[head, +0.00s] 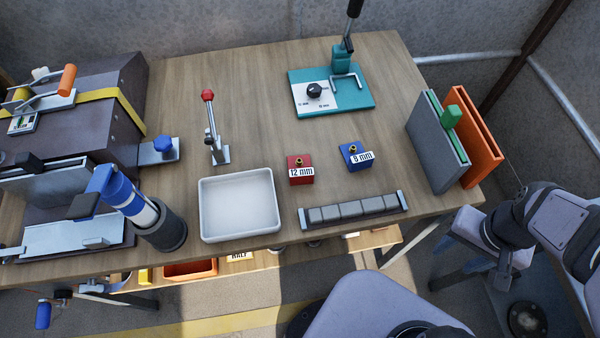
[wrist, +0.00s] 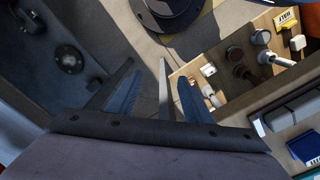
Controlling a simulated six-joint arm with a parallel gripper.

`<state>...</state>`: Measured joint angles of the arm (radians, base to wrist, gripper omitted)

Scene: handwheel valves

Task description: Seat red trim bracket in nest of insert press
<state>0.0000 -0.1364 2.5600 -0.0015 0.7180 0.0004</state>
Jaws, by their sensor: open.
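A teal press (head: 341,58) with a black lever stands at the back of the bench, on a teal base (head: 352,101). The base carries a white plate with a black knob (head: 314,89) and a bent metal bar; I cannot tell which part is a nest. No piece is clearly recognisable as a red trim bracket. A red block (head: 301,170) labelled 12 mm and a blue block labelled 9 mm (head: 354,157), each with a brass piece on top, stand mid-bench. My gripper (wrist: 156,72) is open and empty in the wrist view, away from the bench top.
A white tray (head: 240,232) and a row of grey blocks (head: 352,209) lie near the front edge. A red-knobbed lever (head: 210,125) stands behind the tray. Grey and orange upright panels (head: 475,140) stand right. A lower shelf (wrist: 237,98) holds several parts. The back-middle bench is clear.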

